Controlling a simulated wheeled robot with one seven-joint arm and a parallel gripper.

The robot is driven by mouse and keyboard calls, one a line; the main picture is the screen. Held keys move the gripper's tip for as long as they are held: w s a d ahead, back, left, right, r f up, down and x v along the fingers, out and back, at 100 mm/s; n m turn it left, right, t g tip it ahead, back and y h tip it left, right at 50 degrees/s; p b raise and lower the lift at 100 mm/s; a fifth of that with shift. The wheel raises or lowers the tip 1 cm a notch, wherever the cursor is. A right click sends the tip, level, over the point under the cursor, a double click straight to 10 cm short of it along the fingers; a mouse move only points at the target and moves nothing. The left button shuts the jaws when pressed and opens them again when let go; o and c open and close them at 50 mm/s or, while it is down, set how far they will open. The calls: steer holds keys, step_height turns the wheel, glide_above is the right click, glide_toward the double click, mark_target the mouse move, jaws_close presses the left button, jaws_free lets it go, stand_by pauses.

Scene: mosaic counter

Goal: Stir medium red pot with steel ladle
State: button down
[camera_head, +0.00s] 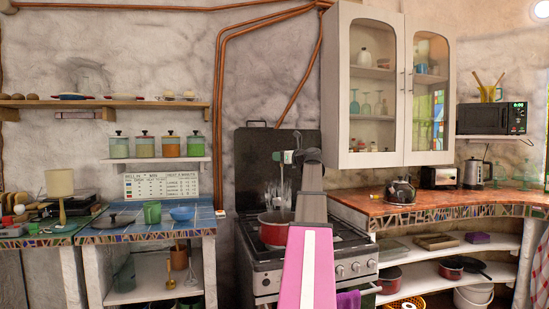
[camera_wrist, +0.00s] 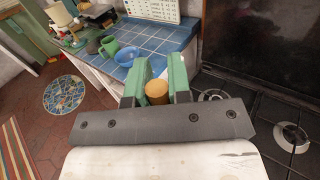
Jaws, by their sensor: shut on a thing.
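A red pot (camera_head: 272,231) stands on the stove with pale steam-like wisps above it, partly hidden by my pink and white arm. A thin steel ladle shaft (camera_head: 281,182) runs down from my gripper (camera_head: 288,157) into the pot; its bowl is hidden. In the wrist view my gripper (camera_wrist: 157,88) has its green fingers shut on the ladle's brown, round handle end (camera_wrist: 157,93). The pot is out of the wrist view.
The stove (camera_head: 330,262) has a dark raised lid behind it. A blue-tiled counter (camera_head: 205,217) with a green mug (camera_head: 152,212) and blue bowl (camera_head: 182,213) lies left. A wooden counter (camera_head: 430,201) with a kettle (camera_head: 400,193) lies right, below a white cabinet (camera_head: 375,159).

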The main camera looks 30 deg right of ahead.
steer(key=shift+f, duration=7.3)
steer(key=shift+s, duration=0.1)
